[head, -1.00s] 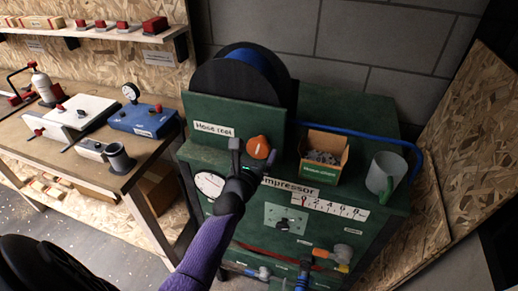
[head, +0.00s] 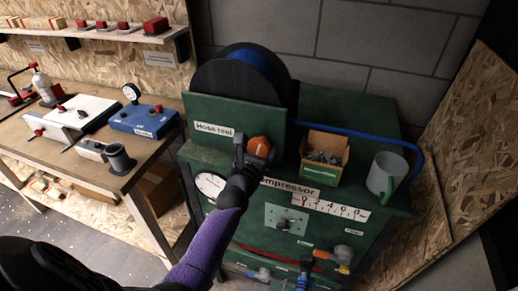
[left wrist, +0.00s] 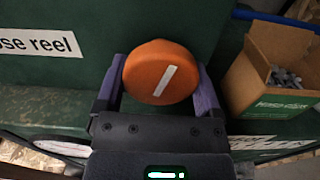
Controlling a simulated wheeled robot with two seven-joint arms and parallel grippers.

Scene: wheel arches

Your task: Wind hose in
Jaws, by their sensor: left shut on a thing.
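The hose reel (head: 237,82) is a black drum with blue hose wound on it, standing behind a green panel labelled "Hose reel". An orange round knob (left wrist: 160,72) with a white line mark sits on the front of that panel; it also shows in the head view (head: 259,147). The white mark is tilted, its top leaning right. My left gripper (left wrist: 160,85) has one finger on each side of the knob and is shut on it. Blue hose (head: 350,132) runs from the reel to the right and bends down at the cabinet's right edge. My right gripper is not in view.
A cardboard box (head: 325,150) of small grey parts and a grey mug (head: 384,174) with a green handle stand on the green compressor cabinet (head: 345,180). A workbench (head: 60,145) with tools stands at left. A chipboard panel (head: 440,170) leans at right.

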